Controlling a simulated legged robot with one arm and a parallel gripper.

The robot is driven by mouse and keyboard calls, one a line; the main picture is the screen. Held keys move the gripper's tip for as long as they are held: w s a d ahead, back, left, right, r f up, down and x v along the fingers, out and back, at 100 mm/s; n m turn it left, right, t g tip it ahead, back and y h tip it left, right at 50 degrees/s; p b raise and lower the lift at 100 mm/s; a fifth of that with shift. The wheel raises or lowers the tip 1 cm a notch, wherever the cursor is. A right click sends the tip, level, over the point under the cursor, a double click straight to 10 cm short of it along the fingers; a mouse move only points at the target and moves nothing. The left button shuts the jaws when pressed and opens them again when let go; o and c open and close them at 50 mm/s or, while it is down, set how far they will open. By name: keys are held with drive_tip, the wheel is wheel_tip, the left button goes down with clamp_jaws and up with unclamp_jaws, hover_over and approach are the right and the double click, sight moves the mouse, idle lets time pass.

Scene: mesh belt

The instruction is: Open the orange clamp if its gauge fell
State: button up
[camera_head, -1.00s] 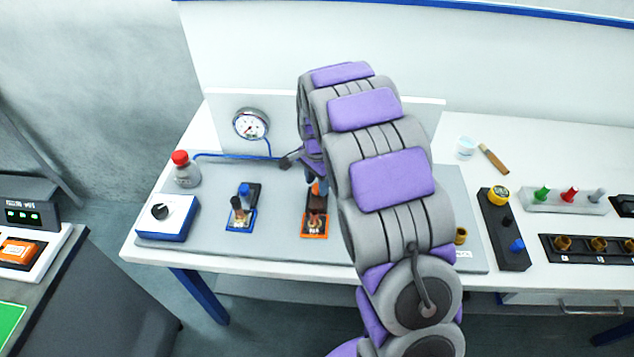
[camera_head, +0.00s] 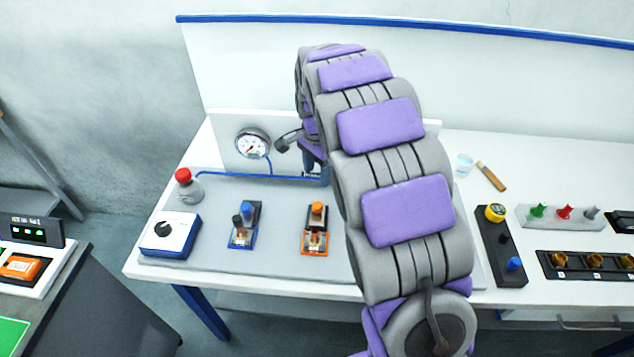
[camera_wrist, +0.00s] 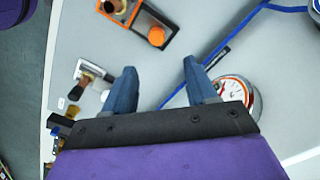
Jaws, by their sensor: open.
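The orange clamp (camera_head: 315,238) stands on the grey mat, its orange knob (camera_head: 317,208) at the back end. It is at the top of the wrist view (camera_wrist: 145,22). Whether its lever is open or closed I cannot tell. A blue clamp (camera_head: 243,234) stands to its left. A round gauge (camera_head: 252,144) is on the upright panel behind them; its needle is too small to read surely. My gripper (camera_wrist: 160,88) is open and empty, apart from the orange clamp. My arm hides most of it in the head view. Another gauge (camera_wrist: 236,94) shows beside one finger.
A blue hose (camera_head: 225,174) runs along the mat's back from a red-capped bottle (camera_head: 187,186). A white-and-blue dial box (camera_head: 170,235) is at left. In the wrist view, a white-framed clamp (camera_wrist: 92,76) is near the other finger. A black strip (camera_head: 500,245) stands at right.

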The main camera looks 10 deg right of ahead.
wheel_tip(320, 180, up, 6)
drive_tip(key=shift+f+p, duration=0.25)
drive_tip(key=shift+p, duration=0.1)
drive_tip(key=s+a+n+g, duration=0.1)
drive_tip(key=s+n, duration=1.1)
drive_tip(key=s, duration=2.7)
drive_tip(key=shift+s+a+f+n+g, duration=0.15)
drive_tip(key=shift+s+f+n+g, duration=0.15)
drive_tip(key=shift+n+g, duration=0.1)
